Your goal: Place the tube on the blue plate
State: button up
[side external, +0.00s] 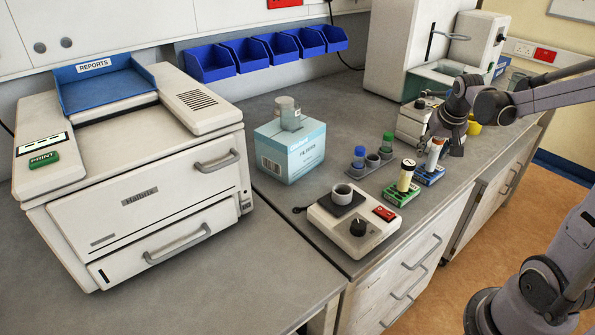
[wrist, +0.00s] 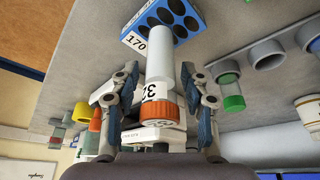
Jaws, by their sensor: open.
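The tube (side external: 433,157) is white with an orange cap and stands roughly upright at the blue plate (side external: 429,176) in the side view. Its lower end appears to meet the plate, but I cannot tell whether it is seated in a hole. The wrist view shows the tube (wrist: 160,67) with its labelled, orange-capped end towards me. The blue plate (wrist: 178,17) there has dark round holes and a "170" label. My gripper (side external: 443,143) is around the tube's upper part. In the wrist view my gripper (wrist: 158,75) is open, with one finger on each side of the tube.
A white device (side external: 353,220) stands nearer the front. A white instrument (side external: 415,122) is behind my gripper.

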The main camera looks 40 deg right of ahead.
jog(key=v, duration=1.2)
jog(key=a+f+n, duration=0.1)
jog(key=a, duration=0.2)
jog(key=a+n+t, duration=0.1)
jog(key=a, duration=0.3)
jog(key=a+f+n, duration=0.1)
jog(key=a, duration=0.2)
jog(key=shift+w+a+f+n+t+y, duration=0.35)
jog(key=shift+w+a+n+t+y, duration=0.05)
jog(key=s+a+f+n, duration=0.1)
jog(key=a, duration=0.3)
jog(key=s+a+f+n+t+y, duration=0.1)
jog(key=a+f+n, duration=0.1)
jog(key=a, duration=0.2)
jog(key=a+f+n+t+y, duration=0.1)
jog(key=a+f+n, duration=0.1)
jog(key=a, duration=0.2)
jog(key=shift+s+a, duration=0.25)
jog(key=shift+s, duration=0.15)
